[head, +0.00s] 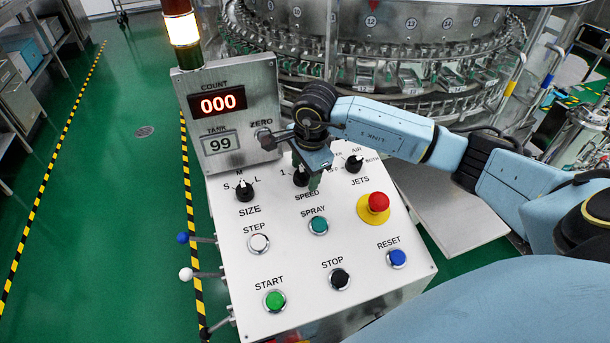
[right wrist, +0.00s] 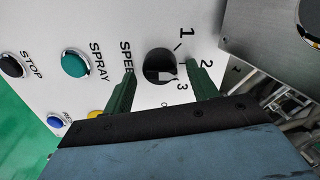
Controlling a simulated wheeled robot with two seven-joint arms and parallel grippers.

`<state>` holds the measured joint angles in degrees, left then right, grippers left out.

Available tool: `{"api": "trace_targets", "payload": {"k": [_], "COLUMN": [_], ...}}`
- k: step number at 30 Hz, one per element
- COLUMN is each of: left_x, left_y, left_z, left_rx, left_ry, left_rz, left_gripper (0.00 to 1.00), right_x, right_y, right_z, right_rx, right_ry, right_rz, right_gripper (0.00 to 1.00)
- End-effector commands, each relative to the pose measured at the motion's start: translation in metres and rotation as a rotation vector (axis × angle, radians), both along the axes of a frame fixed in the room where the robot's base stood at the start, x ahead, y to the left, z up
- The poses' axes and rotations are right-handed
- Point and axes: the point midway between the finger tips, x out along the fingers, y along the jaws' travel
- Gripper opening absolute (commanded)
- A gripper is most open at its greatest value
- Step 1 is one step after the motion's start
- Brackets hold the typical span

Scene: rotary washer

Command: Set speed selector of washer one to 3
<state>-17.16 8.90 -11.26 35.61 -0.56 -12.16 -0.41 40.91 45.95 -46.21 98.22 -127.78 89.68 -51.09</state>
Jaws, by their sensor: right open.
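The speed selector (head: 300,179) is a black rotary knob on the white sloped panel, above the SPEED label and partly hidden by my right gripper (head: 312,182) in the head view. In the right wrist view the knob (right wrist: 157,66) lies between the two dark green fingers of my right gripper (right wrist: 160,70), which is open. The fingers stand on either side of the knob with gaps showing. The printed 1, 2 and 3 show beside it. A pale patch shows on the knob, but I cannot tell for sure which number it points to. My left gripper is not in view.
The size selector (head: 244,191) is left of the speed knob and the jets selector (head: 354,162) is right. The red emergency button (head: 378,203) and the spray button (head: 318,225) are close below. The count display box (head: 232,117) rises behind the panel at left.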

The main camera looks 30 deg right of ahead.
Motion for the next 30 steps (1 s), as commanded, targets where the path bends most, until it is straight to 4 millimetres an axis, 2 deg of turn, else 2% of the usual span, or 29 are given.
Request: {"api": "trace_targets", "payload": {"k": [4,9,20,30], "left_x": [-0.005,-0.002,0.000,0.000], "left_y": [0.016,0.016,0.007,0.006], "left_z": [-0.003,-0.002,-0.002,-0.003], "left_rx": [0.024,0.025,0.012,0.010], "left_ry": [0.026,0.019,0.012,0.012], "left_rz": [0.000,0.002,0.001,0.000], "left_gripper": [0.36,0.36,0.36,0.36], "right_x": [0.001,0.001,0.001,0.000], "right_y": [0.001,0.000,0.001,0.000], "right_z": [-0.003,-0.002,-0.001,-0.001], "right_rx": [0.002,0.001,0.001,0.015], "right_ry": [-0.001,-0.001,-0.001,-0.003], "right_rz": [0.001,0.000,0.000,-0.056], "right_gripper": [0.58,0.58,0.14,0.14]}}
